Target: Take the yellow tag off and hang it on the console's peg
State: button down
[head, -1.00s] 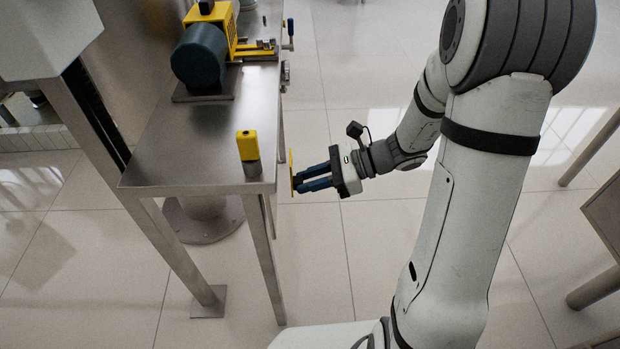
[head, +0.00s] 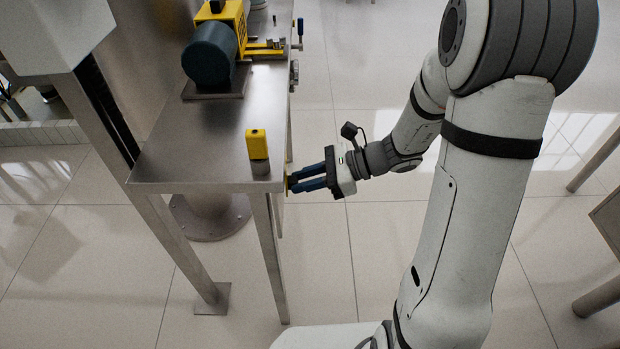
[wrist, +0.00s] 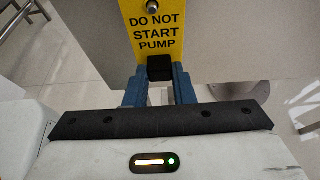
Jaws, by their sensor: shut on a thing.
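The yellow tag (wrist: 157,32), printed "DO NOT START PUMP", stands upright in the wrist view. My gripper (wrist: 159,70) has its blue fingers shut on a dark block at the tag's lower edge. A round metal peg end (wrist: 153,6) shows at the tag's upper part; it appears to be in the tag's hole, but how far through is unclear. In the head view my gripper (head: 292,183) is at the bench's right edge, with only a sliver of the tag (head: 287,184) showing against it. Whether the tag touches the panel behind is not clear.
The steel bench (head: 200,150) carries a yellow block on a grey cylinder (head: 257,148) near its front corner. A yellow and dark pump unit (head: 212,55) stands farther back. Open floor (head: 320,250) lies right of the bench, below my gripper.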

jog(key=shift+a, duration=0.2)
jog(key=c, duration=1.7)
grip_release()
jog(key=shift+a, duration=0.1)
jog(key=o, duration=0.6)
jog(key=shift+c, duration=0.2)
